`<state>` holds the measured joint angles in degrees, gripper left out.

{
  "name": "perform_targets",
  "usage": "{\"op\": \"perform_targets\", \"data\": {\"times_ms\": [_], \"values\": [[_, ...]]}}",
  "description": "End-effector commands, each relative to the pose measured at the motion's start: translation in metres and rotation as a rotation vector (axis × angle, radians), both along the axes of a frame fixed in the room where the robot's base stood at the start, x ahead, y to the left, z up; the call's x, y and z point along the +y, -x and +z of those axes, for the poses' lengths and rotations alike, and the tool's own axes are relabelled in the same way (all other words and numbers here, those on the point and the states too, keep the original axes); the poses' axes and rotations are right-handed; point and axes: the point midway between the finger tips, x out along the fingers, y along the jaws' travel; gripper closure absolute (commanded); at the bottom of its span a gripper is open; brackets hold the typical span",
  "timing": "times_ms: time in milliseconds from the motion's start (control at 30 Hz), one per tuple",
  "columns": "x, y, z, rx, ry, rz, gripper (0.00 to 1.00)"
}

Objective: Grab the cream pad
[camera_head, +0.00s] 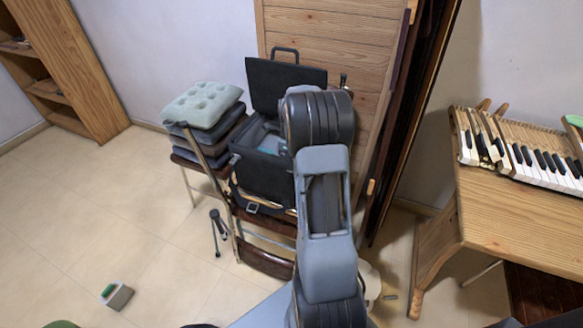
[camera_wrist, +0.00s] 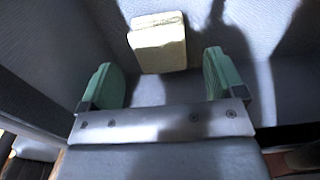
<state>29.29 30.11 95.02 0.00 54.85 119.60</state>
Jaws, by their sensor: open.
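The cream pad (camera_wrist: 157,45) shows in the wrist view as a small, squarish, pale block at the upper middle. It lies against a grey-blue surface. My gripper (camera_wrist: 160,78) is open, with one green finger at each side of the picture's middle. The pad appears between and just beyond the fingertips, with a gap on both sides. I cannot tell the exact depth between pad and fingers. In the head view my arm stands in the middle, and I cannot make out the pad or the fingers there.
An open black case (camera_head: 262,165) sits on a chair beside my arm. A stack of cushions with a pale tufted top one (camera_head: 202,103) stands left of it. A wooden table (camera_head: 515,215) with piano keys (camera_head: 540,160) is at the right. The floor at left is mostly clear.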

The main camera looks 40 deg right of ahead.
Motion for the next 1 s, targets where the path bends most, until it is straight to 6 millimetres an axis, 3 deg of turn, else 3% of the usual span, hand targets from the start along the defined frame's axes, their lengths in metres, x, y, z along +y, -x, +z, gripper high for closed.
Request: {"op": "perform_targets", "data": {"times_ms": [233, 500, 1000], "values": [[0.0, 0.0, -0.036, 0.002, -0.001, 0.0, 0.12], [0.0, 0.0, -0.04, 0.0, 0.0, 0.0, 0.12], [0.0, 0.0, -0.039, 0.0, 0.0, 0.0, 0.59]]}}
